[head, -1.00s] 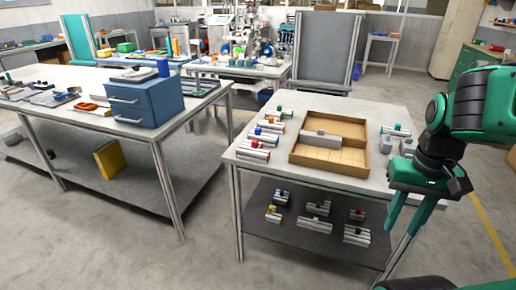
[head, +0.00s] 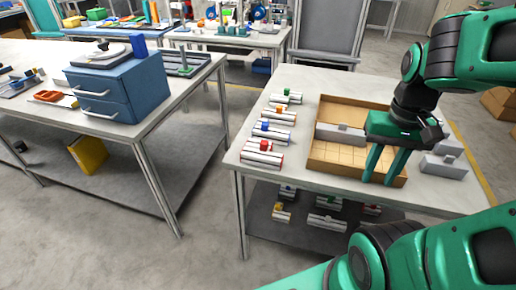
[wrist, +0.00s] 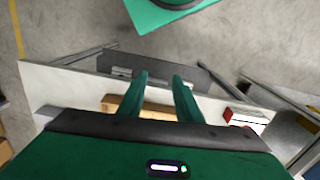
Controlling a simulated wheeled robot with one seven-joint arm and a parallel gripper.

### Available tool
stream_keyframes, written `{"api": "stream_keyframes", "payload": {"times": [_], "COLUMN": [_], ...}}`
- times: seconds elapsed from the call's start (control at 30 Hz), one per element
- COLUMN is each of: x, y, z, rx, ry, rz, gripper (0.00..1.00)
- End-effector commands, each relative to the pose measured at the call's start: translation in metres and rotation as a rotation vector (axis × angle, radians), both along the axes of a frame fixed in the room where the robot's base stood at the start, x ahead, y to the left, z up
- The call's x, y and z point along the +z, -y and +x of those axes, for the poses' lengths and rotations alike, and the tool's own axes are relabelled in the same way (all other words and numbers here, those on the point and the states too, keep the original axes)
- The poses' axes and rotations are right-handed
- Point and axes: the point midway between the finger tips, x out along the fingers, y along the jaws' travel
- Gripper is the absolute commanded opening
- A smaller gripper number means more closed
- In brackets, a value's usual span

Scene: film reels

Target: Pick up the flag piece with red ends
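The flag piece with red ends (head: 262,158) lies on the near left corner of the right-hand table. It is a silvery bar with a small red block on top. In the wrist view it shows at the right (wrist: 243,122), well to the side of my fingers. My gripper (head: 378,180) points down over the near side of the wooden tray, to the right of the piece and apart from it. In the wrist view my gripper (wrist: 160,78) has its two fingers spread with nothing between them.
Similar bars with blue (head: 265,133), orange (head: 279,115) and green (head: 287,96) blocks lie in a row behind it. The wooden tray (head: 314,140) holds a grey bar (head: 340,134). Grey pieces (head: 444,166) lie at the right. More bars sit on the shelf below.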

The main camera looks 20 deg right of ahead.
Motion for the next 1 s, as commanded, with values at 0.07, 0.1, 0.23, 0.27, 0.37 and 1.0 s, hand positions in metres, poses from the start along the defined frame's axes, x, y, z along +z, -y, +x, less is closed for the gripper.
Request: {"api": "stream_keyframes", "payload": {"times": [0.07, 0.1, 0.23, 0.27, 0.37, 1.0], "x": [0.000, 0.000, 0.000, 0.004, 0.007, -0.021], "y": [0.000, 0.000, 0.000, 0.000, -0.001, -0.123], "z": [0.000, 0.000, 0.000, -0.007, 0.003, 0.256], "rx": [0.000, 0.000, 0.003, 0.010, 0.073, 1.363], "ry": [0.000, 0.000, 0.001, 0.010, 0.025, 0.382], "rz": [0.000, 0.000, 0.000, 0.000, -0.007, 0.076], "gripper": [0.31, 0.31, 0.46, 0.53, 0.77, 0.91]}}
